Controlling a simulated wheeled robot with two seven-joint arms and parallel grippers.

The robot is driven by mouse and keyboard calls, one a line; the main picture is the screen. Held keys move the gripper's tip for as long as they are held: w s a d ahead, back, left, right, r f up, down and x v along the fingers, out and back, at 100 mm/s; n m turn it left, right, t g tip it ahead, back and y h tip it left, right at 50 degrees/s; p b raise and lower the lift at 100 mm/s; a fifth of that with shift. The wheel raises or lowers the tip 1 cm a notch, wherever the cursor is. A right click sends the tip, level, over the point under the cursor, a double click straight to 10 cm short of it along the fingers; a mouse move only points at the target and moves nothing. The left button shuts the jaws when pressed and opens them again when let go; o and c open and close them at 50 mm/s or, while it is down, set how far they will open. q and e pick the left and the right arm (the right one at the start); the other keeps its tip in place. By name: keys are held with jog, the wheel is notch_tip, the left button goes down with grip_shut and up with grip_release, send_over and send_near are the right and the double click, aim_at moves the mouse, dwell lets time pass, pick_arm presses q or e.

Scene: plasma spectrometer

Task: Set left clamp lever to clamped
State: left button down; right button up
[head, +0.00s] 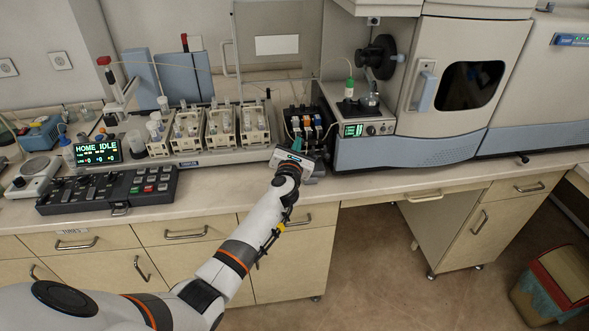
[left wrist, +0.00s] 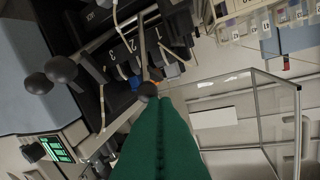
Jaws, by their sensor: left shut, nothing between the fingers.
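The pump with its coloured cassettes (head: 305,124) stands on the bench, left of the spectrometer. In the left wrist view its slots are numbered 1 to 3, and several dark ball-ended levers show. One lever's ball (left wrist: 148,91) is just beyond my green fingertips; it looks like the left clamp lever, though whether it is clamped I cannot tell. Two other dark balls (left wrist: 61,69) sit farther left in that view. My left gripper (head: 294,158) is in front of the pump; its fingers (left wrist: 160,105) are shut and empty. Contact with the ball is unclear. My right gripper is not in view.
The spectrometer (head: 440,75) with its small green display stands right of the pump. The autosampler racks (head: 222,125) stand left. A black keypad box (head: 107,190) lies at the bench's front left. A clear panel frame (left wrist: 298,115) stands near in the wrist view.

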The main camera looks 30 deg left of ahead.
pick_arm(q)
jog(key=shift+w+a+r+p, duration=0.25)
jog(key=shift+w+a+r, duration=0.15)
jog(key=shift+w, duration=0.2)
jog(key=shift+w+a+r+p, duration=0.2)
jog(key=shift+w+a+r, duration=0.2)
jog(key=shift+w, duration=0.2)
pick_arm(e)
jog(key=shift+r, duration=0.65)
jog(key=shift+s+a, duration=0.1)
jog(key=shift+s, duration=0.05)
